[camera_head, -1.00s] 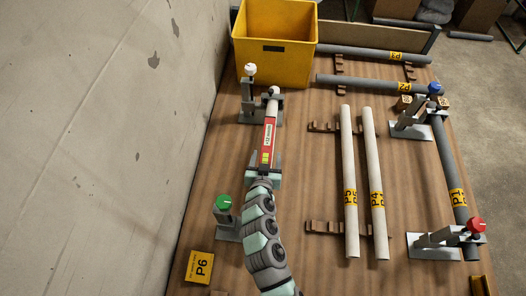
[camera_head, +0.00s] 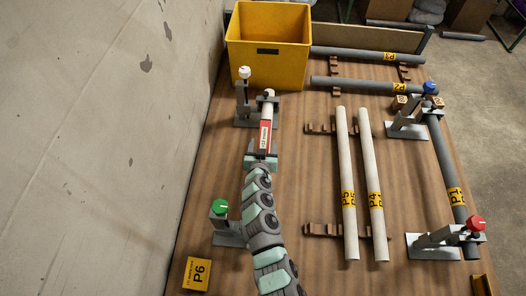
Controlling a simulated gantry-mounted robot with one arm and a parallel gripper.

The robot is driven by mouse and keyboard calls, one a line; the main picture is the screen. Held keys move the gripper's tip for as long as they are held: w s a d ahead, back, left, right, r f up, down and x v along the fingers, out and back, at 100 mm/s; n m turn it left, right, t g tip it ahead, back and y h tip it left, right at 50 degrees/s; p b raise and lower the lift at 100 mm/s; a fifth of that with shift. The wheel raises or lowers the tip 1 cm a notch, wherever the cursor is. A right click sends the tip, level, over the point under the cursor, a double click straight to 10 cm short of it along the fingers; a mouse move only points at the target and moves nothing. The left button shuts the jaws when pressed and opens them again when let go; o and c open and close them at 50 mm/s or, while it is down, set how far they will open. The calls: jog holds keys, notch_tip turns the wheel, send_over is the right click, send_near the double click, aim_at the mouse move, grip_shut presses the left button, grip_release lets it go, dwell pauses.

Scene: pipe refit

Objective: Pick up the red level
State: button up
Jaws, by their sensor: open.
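The red level (camera_head: 265,138) shows in the head view, left of centre, with a white label on its face. It lies in line with a pale pipe (camera_head: 268,97) that shows beyond its far end. My gripper (camera_head: 262,150) is open at the near end of the level, with a finger on each side of it. My gripper and arm hide the near part of the level and whatever is under it. I cannot tell whether the fingers touch it.
A white-knobbed clamp (camera_head: 244,95) and a green-knobbed clamp (camera_head: 222,222) stand to the left. A yellow bin (camera_head: 268,50) stands at the back. Two pale pipes (camera_head: 346,180) lie on racks to the right. A concrete wall (camera_head: 100,130) bounds the left side.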

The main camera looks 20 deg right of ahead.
jog(key=shift+f, duration=0.15)
grip_shut()
dwell(0.6)
jog(key=shift+w, duration=0.1)
